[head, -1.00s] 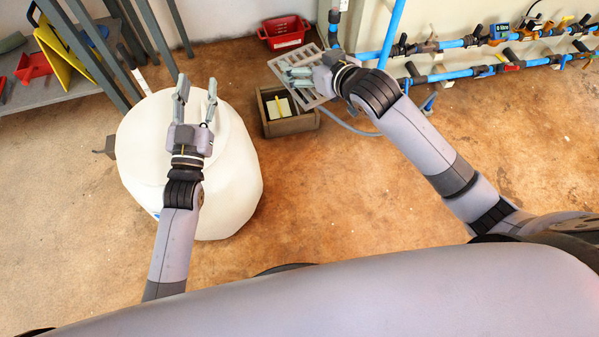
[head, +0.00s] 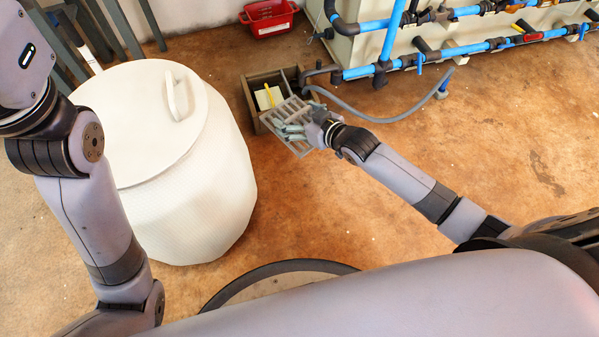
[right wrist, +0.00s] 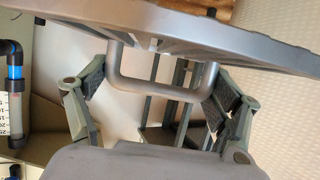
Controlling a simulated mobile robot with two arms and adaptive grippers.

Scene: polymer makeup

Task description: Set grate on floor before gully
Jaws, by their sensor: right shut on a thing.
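The grey slatted grate (head: 292,109) is in my right gripper (head: 293,131) in the head view. It is tilted, in front of and partly across the near right side of the gully (head: 252,103), a dark open box on the floor. I cannot tell whether the grate touches the floor. In the right wrist view the grate (right wrist: 225,32) fills the top, and the fingers (right wrist: 158,100) are at the sides of its grey loop handle (right wrist: 160,90). My left arm is at the left edge of the head view; its gripper is out of frame.
A large white lidded drum (head: 190,180) stands left of the gully. A red bin (head: 269,18) is behind. Blue pipes (head: 450,63) and a grey hose (head: 370,118) lie along the tank at right. Brown floor at right (head: 480,140) is clear.

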